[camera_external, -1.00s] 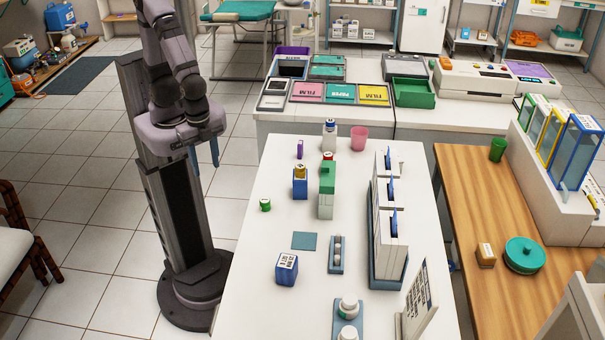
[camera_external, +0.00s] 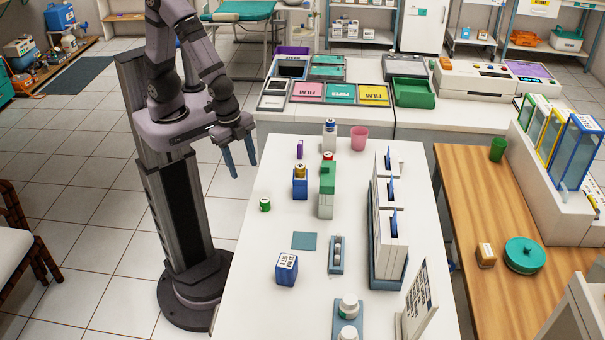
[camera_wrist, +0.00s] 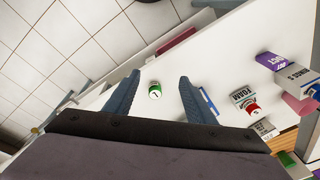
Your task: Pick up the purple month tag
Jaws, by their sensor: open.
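The purple month tag (camera_external: 300,148) stands upright near the far left part of the white table in the external view. It looks thin and small there, and its lettering cannot be read. In the wrist view, a purple lettered face (camera_wrist: 269,61) at the right looks like the tag. My gripper (camera_external: 243,168) is open and empty, with fingers pointing down, left of the white table's edge. The tag is to its right, well apart from it. In the wrist view, my gripper's fingers (camera_wrist: 158,78) spread on either side of a green cylinder, which is farther off.
The green cylinder (camera_external: 265,205) stands near the table's left edge. A blue bottle (camera_external: 300,183), a green-topped stack (camera_external: 327,190), a white bottle (camera_external: 330,133) and a pink cup (camera_external: 358,138) are near the tag. A blue box (camera_external: 287,269) sits toward the front.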

